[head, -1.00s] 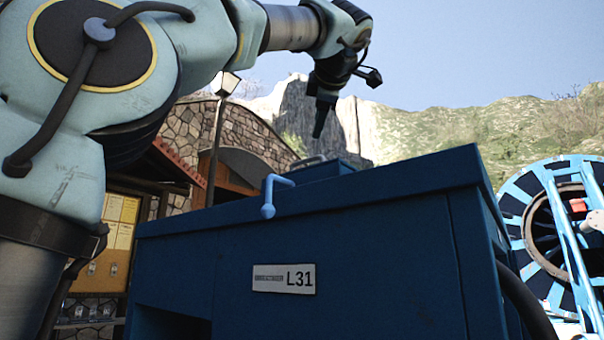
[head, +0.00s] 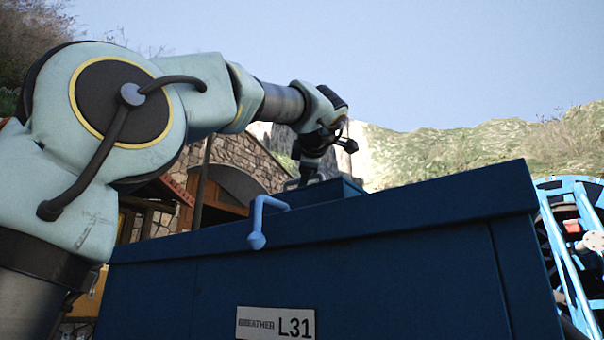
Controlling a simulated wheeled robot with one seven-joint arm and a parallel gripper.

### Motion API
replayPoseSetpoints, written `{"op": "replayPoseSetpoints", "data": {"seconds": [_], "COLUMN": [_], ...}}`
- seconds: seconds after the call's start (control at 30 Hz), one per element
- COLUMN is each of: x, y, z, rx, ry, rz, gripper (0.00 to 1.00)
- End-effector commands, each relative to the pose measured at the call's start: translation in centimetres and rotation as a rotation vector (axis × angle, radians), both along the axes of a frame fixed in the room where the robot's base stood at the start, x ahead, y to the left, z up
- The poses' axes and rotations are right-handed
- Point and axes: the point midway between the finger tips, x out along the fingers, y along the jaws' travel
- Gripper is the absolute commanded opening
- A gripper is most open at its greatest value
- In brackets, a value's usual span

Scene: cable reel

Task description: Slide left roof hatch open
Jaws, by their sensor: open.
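A large blue cabinet (head: 380,270) with a flat roof fills the lower middle. I cannot tell whether this is the left hatch. My gripper (head: 308,178) points down at the handle, open. Its fingertips overlap the handle in this view, and I cannot tell whether they touch it. The hatch's track and most of the roof top are hidden by the low viewpoint.
A light-blue bent handle (head: 258,225) sticks up at the cabinet's front edge. A plate marked L31 (head: 275,323) is on the front face. A blue cable reel (head: 575,235) stands at the right. A stone building (head: 240,160) is behind. Above the roof is open sky.

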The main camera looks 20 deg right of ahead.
Motion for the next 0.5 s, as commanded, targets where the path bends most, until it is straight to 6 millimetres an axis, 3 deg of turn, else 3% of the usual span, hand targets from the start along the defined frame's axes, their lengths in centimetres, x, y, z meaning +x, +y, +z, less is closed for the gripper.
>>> {"op": "replayPoseSetpoints", "data": {"seconds": [0.2,0.5], "x": [1.8,1.9], "y": [-0.5,-0.5], "z": [-0.2,-0.4], "rx": [0.001,0.0], "ry": [0.001,0.0], "rz": [0.0,0.0], "gripper": [0.49,0.49]}}
